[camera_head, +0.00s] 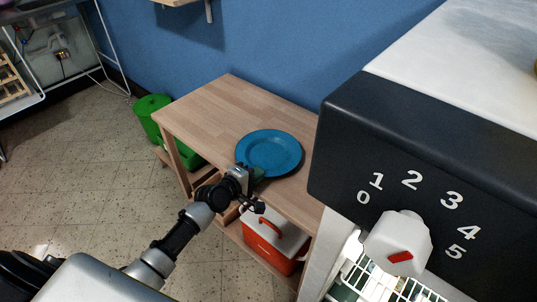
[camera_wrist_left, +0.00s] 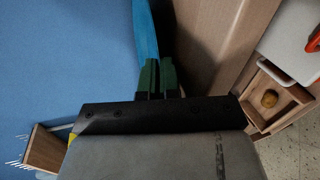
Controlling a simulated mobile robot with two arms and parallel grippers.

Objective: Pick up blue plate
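The round blue plate (camera_head: 269,152) is on or just above the light wooden table (camera_head: 215,105), toward its right end. I cannot tell whether it touches the top. My left gripper (camera_head: 258,174) is at the plate's near-left rim. In the left wrist view, the plate (camera_wrist_left: 145,30) shows nearly edge-on as a bright blue strip. The two green fingertips (camera_wrist_left: 158,65) there are close together at the end of this strip, with the rim between them. My right gripper is not in view.
A dark appliance with a numbered dial (camera_head: 400,243) stands close on the right. A red and white cooler (camera_head: 273,240) is on the shelf under the table. A green bin (camera_head: 150,112) stands at the table's left. The table's left half is clear.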

